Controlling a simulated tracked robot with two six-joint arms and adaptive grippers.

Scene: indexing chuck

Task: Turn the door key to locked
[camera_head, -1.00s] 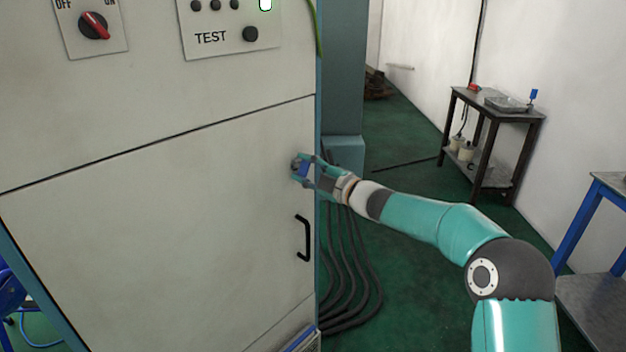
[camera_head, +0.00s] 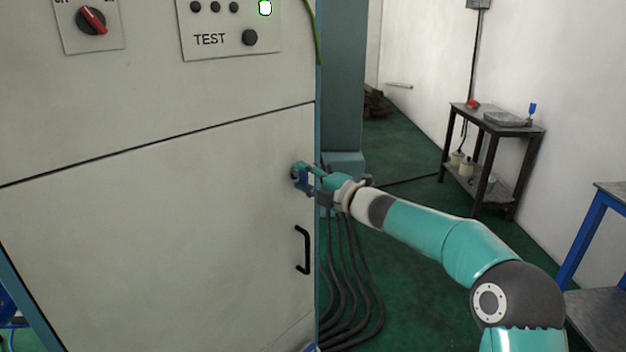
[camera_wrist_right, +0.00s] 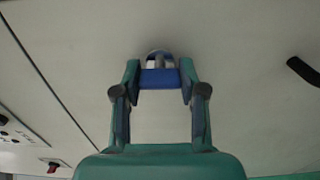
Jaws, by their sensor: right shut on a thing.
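The key has a blue head (camera_wrist_right: 159,78) and sits in a round metal lock (camera_wrist_right: 159,58) on the pale cabinet door (camera_head: 150,240). My right gripper (camera_head: 303,181) is at the door's right edge, above the handle. In the right wrist view my right gripper (camera_wrist_right: 159,80) is shut on the key's blue head, one finger on each side. In the head view the fingers hide most of the key and lock, so the key's exact angle is hard to tell. My left gripper is not in view.
A black door handle (camera_head: 303,250) stands out below the lock. Above the door are a red rotary switch (camera_head: 92,20) and a TEST panel (camera_head: 230,45). Dark cables (camera_head: 345,290) hang beside the cabinet. A metal side table (camera_head: 490,130) stands farther back right.

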